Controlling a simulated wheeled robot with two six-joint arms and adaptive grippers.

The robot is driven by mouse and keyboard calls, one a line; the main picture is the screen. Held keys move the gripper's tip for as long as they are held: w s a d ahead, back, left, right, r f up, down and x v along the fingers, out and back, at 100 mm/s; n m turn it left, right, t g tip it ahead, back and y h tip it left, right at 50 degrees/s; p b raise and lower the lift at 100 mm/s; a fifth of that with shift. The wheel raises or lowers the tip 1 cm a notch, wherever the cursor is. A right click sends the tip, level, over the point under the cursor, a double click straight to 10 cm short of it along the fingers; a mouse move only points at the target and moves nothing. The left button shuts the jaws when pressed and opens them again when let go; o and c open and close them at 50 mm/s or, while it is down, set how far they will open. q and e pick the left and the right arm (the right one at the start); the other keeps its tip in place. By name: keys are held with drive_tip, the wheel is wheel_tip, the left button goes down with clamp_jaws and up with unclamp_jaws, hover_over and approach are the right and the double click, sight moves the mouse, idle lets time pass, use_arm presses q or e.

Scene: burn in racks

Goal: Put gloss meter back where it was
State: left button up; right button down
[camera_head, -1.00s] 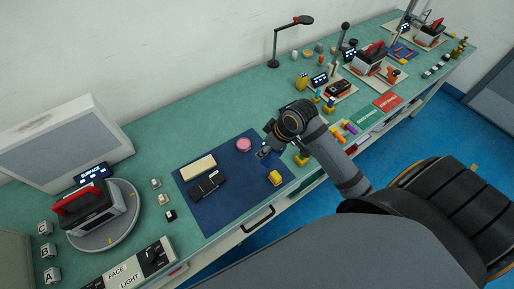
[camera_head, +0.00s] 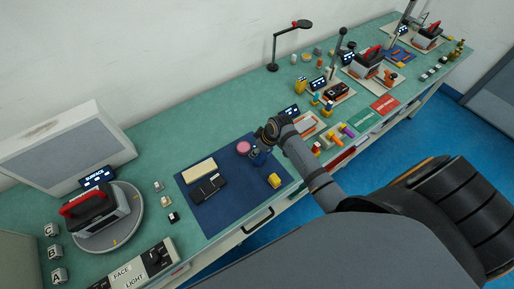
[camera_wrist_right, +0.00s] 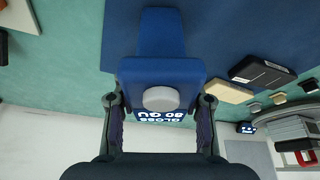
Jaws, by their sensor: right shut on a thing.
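The gloss meter (camera_wrist_right: 160,75) is a blue block with a round pale knob and a lit screen, which reads upside down in the right wrist view. My right gripper (camera_wrist_right: 160,103) is shut on it, with one finger at each side. In the head view, the meter (camera_head: 259,158) is a small blue shape beneath my right gripper (camera_head: 262,147), at the right part of the dark blue mat (camera_head: 215,218). The arm partly hides it there, and whether it touches the mat is unclear. My left gripper is not in view.
A pink round piece (camera_head: 243,148), a yellow block (camera_head: 274,180), a cream bar (camera_head: 199,170) and a black box (camera_head: 208,188) lie on the mat. A turntable (camera_head: 135,225) stands left. A lit display (camera_head: 290,111) stands behind the arm.

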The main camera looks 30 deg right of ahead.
drive_tip(key=shift+f, duration=0.15)
drive_tip(key=c, duration=0.7)
unclamp_jaws()
drive_tip(key=shift+c, duration=0.2)
drive_tip(key=b+v, duration=0.1)
drive_tip(key=v, duration=1.1)
